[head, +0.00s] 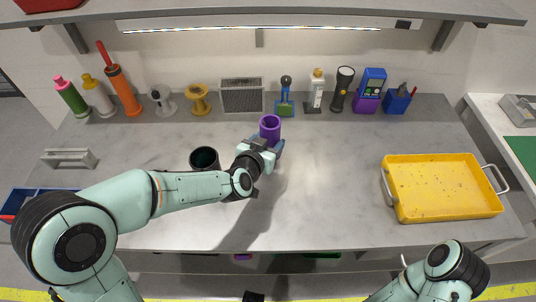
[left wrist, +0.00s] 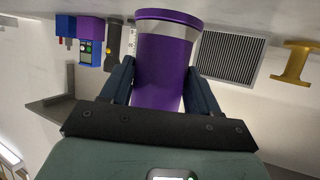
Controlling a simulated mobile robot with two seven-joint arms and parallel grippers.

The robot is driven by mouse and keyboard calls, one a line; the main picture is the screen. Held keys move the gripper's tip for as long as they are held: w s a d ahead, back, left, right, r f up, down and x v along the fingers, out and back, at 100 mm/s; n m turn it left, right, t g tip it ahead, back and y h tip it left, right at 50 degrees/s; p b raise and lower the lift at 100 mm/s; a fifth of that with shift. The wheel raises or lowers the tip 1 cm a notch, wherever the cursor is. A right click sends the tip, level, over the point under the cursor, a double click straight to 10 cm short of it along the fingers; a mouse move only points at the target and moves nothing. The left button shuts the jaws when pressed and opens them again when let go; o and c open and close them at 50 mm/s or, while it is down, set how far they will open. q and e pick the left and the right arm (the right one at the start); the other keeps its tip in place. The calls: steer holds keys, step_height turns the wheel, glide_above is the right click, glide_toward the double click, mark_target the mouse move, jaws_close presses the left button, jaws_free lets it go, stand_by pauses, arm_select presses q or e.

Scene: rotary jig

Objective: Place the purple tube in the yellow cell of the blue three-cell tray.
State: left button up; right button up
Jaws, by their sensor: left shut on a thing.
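The purple tube (head: 270,127) is held upright by my left gripper (head: 266,146) over the middle of the grey worktop. In the left wrist view, the tube (left wrist: 165,62) stands between the two dark fingers of the left gripper (left wrist: 161,88), which are shut on its sides. I cannot tell whether its bottom touches the worktop. A blue tray (head: 30,191) shows at the far left edge, with a red part inside. My left arm hides much of it, and no yellow cell is visible. My right arm shows at bottom right; its gripper is out of view.
A dark cup (head: 204,157) stands just behind my left forearm. Bottles, stands, a grey vent panel (head: 242,97) and a torch (head: 343,90) line the back. A grey handle (head: 69,158) lies at left. A yellow tray (head: 443,188) sits at right. The centre-right worktop is clear.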

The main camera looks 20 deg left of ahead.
arm_select(q)
steer(key=shift+f+b, duration=0.55)
steer(key=shift+f, duration=1.45)
steer(key=shift+f, duration=0.2)
steer(key=o, duration=1.1)
steer(key=shift+o, duration=0.2)
steer(key=shift+r, duration=0.15)
